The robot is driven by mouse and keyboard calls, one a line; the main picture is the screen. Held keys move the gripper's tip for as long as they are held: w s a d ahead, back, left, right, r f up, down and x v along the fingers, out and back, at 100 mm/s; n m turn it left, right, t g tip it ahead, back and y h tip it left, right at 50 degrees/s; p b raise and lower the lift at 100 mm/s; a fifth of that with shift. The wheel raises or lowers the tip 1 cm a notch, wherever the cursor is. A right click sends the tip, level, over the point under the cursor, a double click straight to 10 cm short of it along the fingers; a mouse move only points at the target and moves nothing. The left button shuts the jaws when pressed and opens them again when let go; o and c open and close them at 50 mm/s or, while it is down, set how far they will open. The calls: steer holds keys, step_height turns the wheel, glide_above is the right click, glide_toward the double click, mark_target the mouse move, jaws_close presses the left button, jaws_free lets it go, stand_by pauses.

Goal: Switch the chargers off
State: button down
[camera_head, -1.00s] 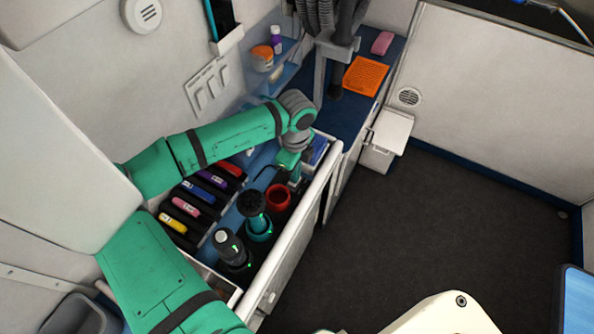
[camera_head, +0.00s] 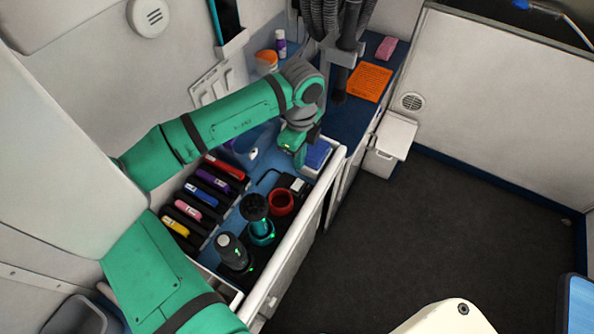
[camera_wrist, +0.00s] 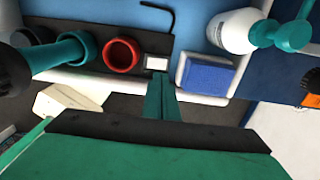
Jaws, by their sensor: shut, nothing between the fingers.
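A black charger strip carries a black socket with a dark clipper (camera_head: 231,250), a teal socket with a teal tool (camera_head: 255,210), and an empty red socket (camera_head: 281,202). Small green lights show by the black and teal sockets. A pale switch (camera_head: 293,183) sits at the strip's far end; it also shows in the wrist view as a white rectangle (camera_wrist: 156,62). I cannot tell which way it is set. My gripper (camera_head: 299,160) is shut and empty, above and just beyond the switch. In the wrist view its fingertips (camera_wrist: 163,82) point beside the switch, apparently apart from it.
Several coloured-label clippers (camera_head: 202,194) stand in a black rack left of the strip. A blue block (camera_head: 318,153) in a white tray lies just right of my gripper. A white spray bottle (camera_wrist: 235,30) is close by. The drawer's white front edge (camera_head: 310,225) borders the strip.

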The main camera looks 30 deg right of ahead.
steer(key=r, duration=0.3)
steer(key=d+r, duration=0.1)
steer(key=r, duration=0.1)
steer(key=shift+w+r, duration=0.1)
steer(key=shift+r, duration=0.2)
steer(key=shift+a, duration=0.1)
